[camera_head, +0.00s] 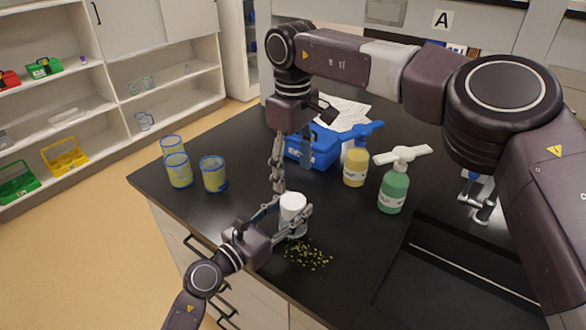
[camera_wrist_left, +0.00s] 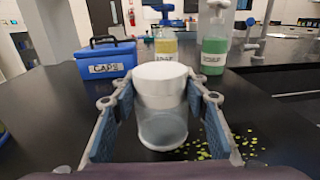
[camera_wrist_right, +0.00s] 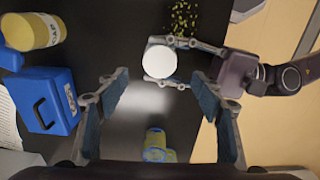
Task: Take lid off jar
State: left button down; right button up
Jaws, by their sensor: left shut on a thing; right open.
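The jar (camera_head: 292,229) stands upright on the black counter with its white lid (camera_head: 292,202) on top. In the left wrist view the clear jar body (camera_wrist_left: 162,128) sits below the white lid (camera_wrist_left: 161,78). My left gripper (camera_head: 287,211) is shut around the jar from the side, one finger on each side near the lid's lower edge. My right gripper (camera_wrist_right: 161,90) is open and empty, pointing down above the counter. In the right wrist view the round lid top (camera_wrist_right: 160,65) lies between and beyond its fingertips, apart from them.
Green bits (camera_head: 308,255) are scattered beside the jar. Several yellow-blue cups (camera_head: 213,175) stand at left. A blue caps box (camera_head: 313,148), yellow soap bottle (camera_head: 356,165) and green soap bottle (camera_head: 393,190) stand behind. A dark sink (camera_head: 440,285) is at right.

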aim_at(293, 201)
notch_tip(293, 201, down, 8)
jog(key=shift+f, duration=0.1)
dwell(0.4)
jog(key=shift+c, duration=0.3)
jog(key=c, duration=1.2)
jog(key=shift+o, duration=0.2)
jog(key=n, duration=0.3)
jog(key=o, duration=1.3)
jog(key=shift+r, duration=0.25)
